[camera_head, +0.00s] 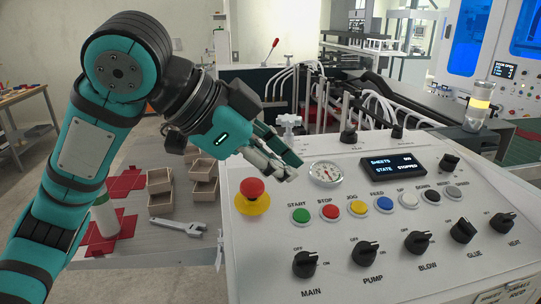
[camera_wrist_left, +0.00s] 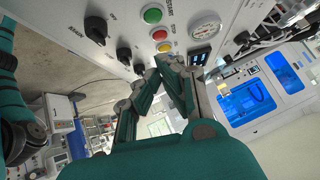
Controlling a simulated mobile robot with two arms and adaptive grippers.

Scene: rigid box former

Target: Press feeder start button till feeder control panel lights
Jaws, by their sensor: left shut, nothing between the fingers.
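The feeder control panel (camera_head: 390,250) is a pale sloped console. Its green START button (camera_head: 300,215) is at the left end of a row of coloured buttons; a green button also shows in the left wrist view (camera_wrist_left: 152,15). The small display (camera_head: 392,164) is lit and reads STATE STOPPED. My left gripper (camera_head: 289,172) is shut and empty. In the head view its fingertips appear above the panel, up from the green button and left of the round gauge (camera_head: 326,173). In the left wrist view the fingers (camera_wrist_left: 163,75) point toward the panel, apart from the green button. My right gripper is not in view.
A red mushroom button (camera_head: 252,188) on a yellow base sits left of START. The red STOP button (camera_head: 330,212) is close on its right. Black rotary knobs (camera_head: 365,253) line the front. A side table holds wooden trays (camera_head: 160,180) and a wrench (camera_head: 178,226).

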